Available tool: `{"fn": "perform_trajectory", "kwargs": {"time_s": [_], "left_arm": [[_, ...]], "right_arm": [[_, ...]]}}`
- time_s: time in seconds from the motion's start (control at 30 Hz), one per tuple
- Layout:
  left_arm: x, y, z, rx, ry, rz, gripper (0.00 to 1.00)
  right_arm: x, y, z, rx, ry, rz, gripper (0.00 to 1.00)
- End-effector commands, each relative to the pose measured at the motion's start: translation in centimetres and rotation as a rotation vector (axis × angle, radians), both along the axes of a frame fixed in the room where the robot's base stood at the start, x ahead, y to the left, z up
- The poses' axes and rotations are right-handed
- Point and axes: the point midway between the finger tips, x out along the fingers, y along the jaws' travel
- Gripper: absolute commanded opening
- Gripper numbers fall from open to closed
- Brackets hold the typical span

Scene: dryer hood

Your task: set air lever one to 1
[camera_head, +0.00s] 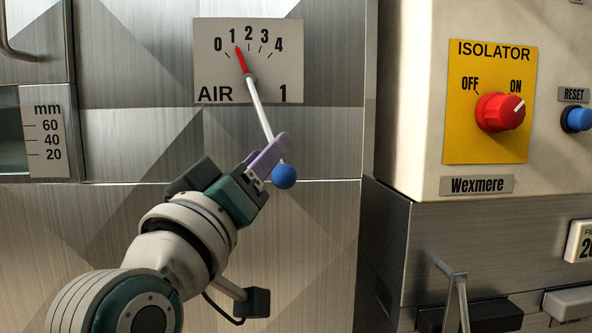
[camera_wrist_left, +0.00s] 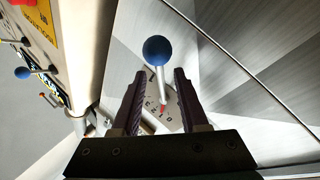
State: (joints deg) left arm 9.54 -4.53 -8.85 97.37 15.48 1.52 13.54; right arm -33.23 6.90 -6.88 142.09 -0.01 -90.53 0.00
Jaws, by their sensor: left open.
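The air lever one (camera_head: 260,110) is a pale rod with a blue ball (camera_head: 284,176) at its lower end, hanging down and slightly right from its pivot. Its red pointer (camera_head: 241,60) stands at the 1 mark on the AIR 1 scale plate (camera_head: 208,72). My left gripper (camera_head: 271,158) is at the lower rod, just above the ball, with purple fingers. In the left wrist view the open fingers (camera_wrist_left: 158,85) stand either side of the rod, with the ball (camera_wrist_left: 159,51) beyond their tips. I cannot tell whether a finger touches the rod. My right gripper is not in view.
To the right, a cream box carries a red isolator knob (camera_head: 500,112) on a yellow plate and a blue reset button (camera_head: 578,119). A mm gauge (camera_head: 46,130) is at the left. The metal panel below the ball is bare.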

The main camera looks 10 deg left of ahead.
Motion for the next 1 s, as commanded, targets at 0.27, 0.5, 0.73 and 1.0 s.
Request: {"fn": "perform_trajectory", "kwargs": {"time_s": [0.27, 0.5, 0.73, 1.0], "left_arm": [[-4.8, 0.6, -1.7, 0.001, 0.004, -0.001, 0.43], [-6.3, 0.9, -2.2, 0.0, 0.002, -0.001, 0.43], [-6.3, 0.9, -2.2, -0.001, 0.001, -0.001, 0.43], [-7.1, 0.2, 0.0, 0.109, 0.165, -0.035, 0.43]], "right_arm": [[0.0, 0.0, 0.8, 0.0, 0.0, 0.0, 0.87], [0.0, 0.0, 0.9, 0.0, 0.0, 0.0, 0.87], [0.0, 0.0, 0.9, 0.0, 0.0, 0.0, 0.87], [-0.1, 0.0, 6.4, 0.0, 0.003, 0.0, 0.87]]}}
